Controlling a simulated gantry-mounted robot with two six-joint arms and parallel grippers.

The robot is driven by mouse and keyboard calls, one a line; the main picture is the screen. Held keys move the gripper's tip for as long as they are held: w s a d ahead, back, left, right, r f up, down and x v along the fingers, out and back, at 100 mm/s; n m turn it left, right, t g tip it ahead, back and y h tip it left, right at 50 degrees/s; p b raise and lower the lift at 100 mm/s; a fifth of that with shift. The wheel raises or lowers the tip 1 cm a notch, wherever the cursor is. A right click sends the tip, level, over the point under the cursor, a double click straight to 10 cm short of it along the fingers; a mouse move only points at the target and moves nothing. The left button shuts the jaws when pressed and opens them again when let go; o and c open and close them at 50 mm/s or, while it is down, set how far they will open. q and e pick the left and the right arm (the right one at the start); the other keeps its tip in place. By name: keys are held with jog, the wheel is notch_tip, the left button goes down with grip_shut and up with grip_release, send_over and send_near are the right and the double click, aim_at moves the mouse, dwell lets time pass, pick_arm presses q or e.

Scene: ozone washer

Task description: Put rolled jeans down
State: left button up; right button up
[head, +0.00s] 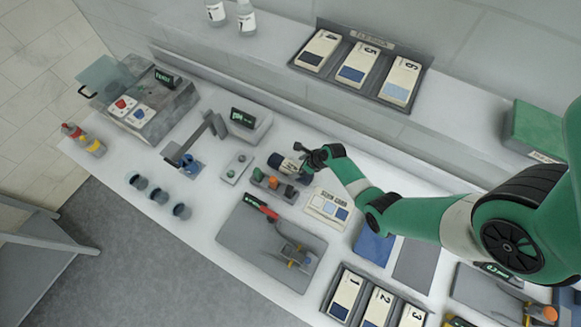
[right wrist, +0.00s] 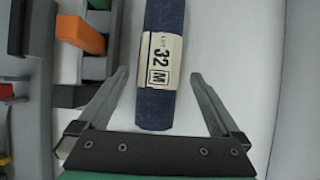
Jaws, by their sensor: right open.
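The rolled jeans (right wrist: 157,108) are a dark blue roll with a cream band marked 32 M. In the right wrist view they run lengthwise between the two fingers of my right gripper (right wrist: 158,75), with a gap on each side. The gripper is open, and the near end of the roll shows close to its palm. In the head view the rolled jeans (head: 279,163) lie on the white bench at the tip of my right gripper (head: 305,163), which partly covers them. My left gripper is out of view.
A small rack of coloured blocks (head: 274,186) stands just beside the roll; an orange block (right wrist: 80,35) shows close by on the left. A size card (head: 328,208) and a grey tray (head: 250,240) with tools are nearby. A digital display box (head: 247,121) stands behind.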

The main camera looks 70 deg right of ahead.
aim_at(293, 167)
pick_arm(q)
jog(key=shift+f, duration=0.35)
pick_arm(e)
jog(key=shift+w+f, duration=0.2)
jog(key=shift+f, duration=0.1)
jog(key=b+x, duration=0.4)
jog(key=shift+w+f, duration=0.15)
jog(key=shift+f, duration=0.1)
jog(key=shift+w+f, duration=0.2)
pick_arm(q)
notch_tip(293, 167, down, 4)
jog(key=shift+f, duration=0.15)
pick_arm(e)
jog(key=shift+r, duration=0.1)
jog(key=shift+c, duration=0.3)
grip_shut()
